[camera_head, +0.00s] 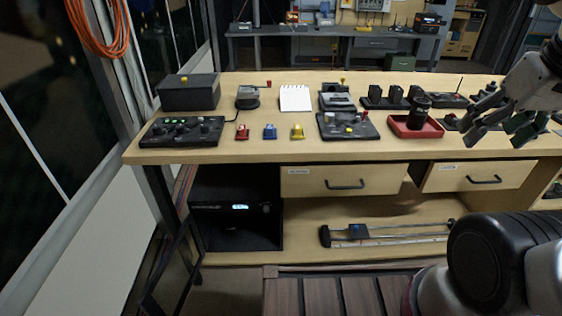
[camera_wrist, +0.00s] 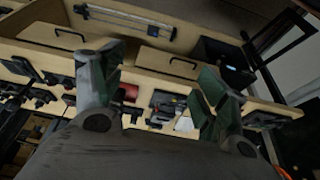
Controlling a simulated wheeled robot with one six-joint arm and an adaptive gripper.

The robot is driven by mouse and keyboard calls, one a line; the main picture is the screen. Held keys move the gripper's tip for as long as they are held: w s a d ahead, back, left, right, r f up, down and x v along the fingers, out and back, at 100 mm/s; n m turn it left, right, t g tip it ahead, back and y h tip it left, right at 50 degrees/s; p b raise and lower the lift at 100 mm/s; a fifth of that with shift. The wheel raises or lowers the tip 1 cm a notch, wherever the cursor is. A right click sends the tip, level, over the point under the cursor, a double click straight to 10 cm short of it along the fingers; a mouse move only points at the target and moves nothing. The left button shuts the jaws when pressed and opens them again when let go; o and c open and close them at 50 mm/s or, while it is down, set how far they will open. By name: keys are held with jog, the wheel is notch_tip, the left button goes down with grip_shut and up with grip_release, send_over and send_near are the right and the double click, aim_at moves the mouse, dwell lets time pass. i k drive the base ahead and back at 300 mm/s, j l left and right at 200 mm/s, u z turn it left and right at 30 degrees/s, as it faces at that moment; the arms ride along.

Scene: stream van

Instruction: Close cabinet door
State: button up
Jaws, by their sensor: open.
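The cabinet (camera_head: 281,225) is a dark compartment under the left end of the wooden workbench. Its door (camera_head: 194,246) appears as a thin black frame standing open, swung outward at the compartment's left side. In the wrist view the door frame (camera_wrist: 288,42) shows at the upper right, beside the dark compartment (camera_wrist: 215,50). My gripper (camera_head: 487,118) is open and empty above the right part of the bench top, far from the door. Its two spread fingers show in the wrist view (camera_wrist: 158,88), with bench items between and beyond them.
The bench top (camera_head: 240,147) carries several control boxes, a notepad (camera_head: 295,98) and a red tray (camera_head: 416,133). Two drawers (camera_head: 343,180) look shut. A black device with a blue display (camera_head: 238,220) sits inside the cabinet. A slider rail (camera_head: 390,232) lies on the shelf. A wall stands left.

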aim_at(149, 304)
jog(key=j+u, duration=0.15)
jog(key=u, duration=2.25)
